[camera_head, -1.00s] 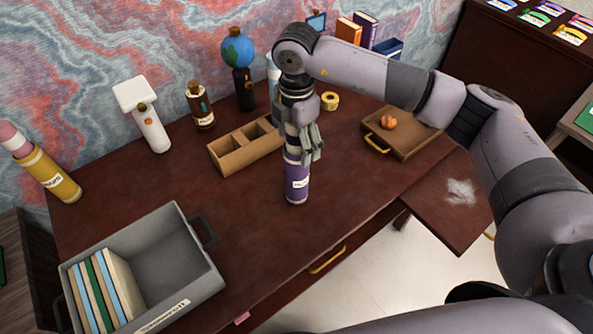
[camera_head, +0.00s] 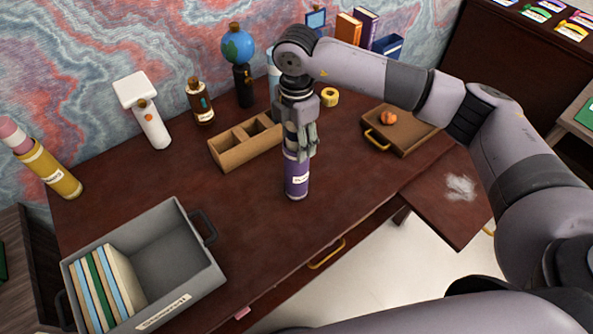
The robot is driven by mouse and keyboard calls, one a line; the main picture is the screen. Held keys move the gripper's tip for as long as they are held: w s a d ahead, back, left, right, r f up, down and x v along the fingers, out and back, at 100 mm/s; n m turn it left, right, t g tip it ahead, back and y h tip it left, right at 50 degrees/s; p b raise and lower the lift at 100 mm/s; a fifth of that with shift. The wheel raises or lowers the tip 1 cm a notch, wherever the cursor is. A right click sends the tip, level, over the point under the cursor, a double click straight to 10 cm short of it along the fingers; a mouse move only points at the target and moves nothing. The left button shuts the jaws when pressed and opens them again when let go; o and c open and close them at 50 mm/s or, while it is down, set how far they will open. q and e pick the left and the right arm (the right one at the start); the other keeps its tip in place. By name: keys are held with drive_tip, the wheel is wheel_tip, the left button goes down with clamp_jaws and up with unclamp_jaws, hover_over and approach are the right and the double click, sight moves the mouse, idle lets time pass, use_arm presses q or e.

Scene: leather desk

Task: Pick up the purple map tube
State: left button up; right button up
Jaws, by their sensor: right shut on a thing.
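The purple map tube (camera_head: 297,181) stands upright on the dark leather desk (camera_head: 245,215), near the middle of the camera_head view. It has a white label on its lower part. My right gripper (camera_head: 303,152) points down over it and is shut on its upper part. The fingers hide much of the tube's top. The tube's foot appears to be at the desk surface; I cannot tell whether it touches. My left gripper is not in view.
A wooden divided box (camera_head: 240,146) is just left of the tube. A grey crate (camera_head: 190,275) with folders stands front left. A wooden tray (camera_head: 408,143) with an orange item lies right. A yellow tube (camera_head: 52,172), white device (camera_head: 150,125), brown bottle (camera_head: 200,104) and globe (camera_head: 238,48) stand behind.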

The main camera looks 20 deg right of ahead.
drive_tip(key=c, duration=0.5)
drive_tip(key=shift+r, duration=0.1)
